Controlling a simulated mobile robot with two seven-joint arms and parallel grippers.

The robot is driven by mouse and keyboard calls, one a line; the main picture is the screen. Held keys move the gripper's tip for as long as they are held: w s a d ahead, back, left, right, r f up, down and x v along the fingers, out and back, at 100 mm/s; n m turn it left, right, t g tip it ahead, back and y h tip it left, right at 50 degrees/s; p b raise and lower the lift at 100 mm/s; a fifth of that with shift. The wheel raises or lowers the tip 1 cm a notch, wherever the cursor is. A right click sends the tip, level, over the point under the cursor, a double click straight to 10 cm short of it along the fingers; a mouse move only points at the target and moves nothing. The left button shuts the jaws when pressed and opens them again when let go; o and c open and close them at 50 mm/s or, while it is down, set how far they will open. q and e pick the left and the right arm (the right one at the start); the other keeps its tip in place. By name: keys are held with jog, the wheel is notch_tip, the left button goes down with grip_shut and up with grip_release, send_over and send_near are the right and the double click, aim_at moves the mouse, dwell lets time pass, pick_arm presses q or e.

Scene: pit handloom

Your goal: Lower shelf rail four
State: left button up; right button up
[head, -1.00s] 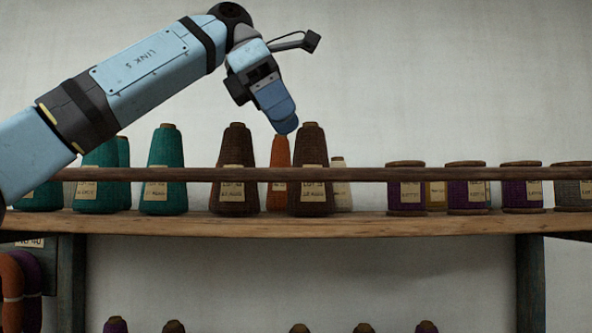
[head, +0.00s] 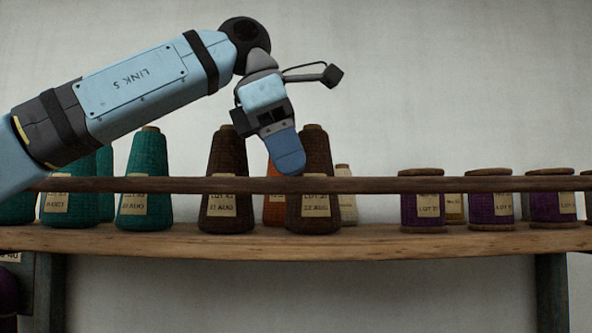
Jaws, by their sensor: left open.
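The shelf rail (head: 375,185) is a long dark wooden bar running across the front of the cones and spools, above the shelf board (head: 300,241). My left gripper (head: 289,169) points down with its blue fingertip just above the rail, in front of an orange cone and a brown cone. Its fingers are seen edge-on, so the gap between them does not show. The gripper holds nothing visible, and whether it touches the rail is unclear. My right gripper is not in view.
Green cones (head: 146,180), a brown cone (head: 229,160), another brown cone (head: 317,145), an orange cone (head: 272,206) and a cream cone (head: 347,209) stand behind the rail. Purple spools (head: 490,205) stand at right. Rail between cones and spools is clear.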

pick_arm(q)
jog(key=shift+s+d+f, duration=0.25)
jog(key=shift+d+f, duration=0.15)
jog(key=shift+f, duration=0.3)
jog(key=shift+d+f, duration=0.1)
jog(key=shift+f, duration=0.1)
jog(key=shift+w+f, duration=0.15)
jog(key=shift+w, duration=0.1)
jog(key=shift+s, duration=0.15)
grip_shut()
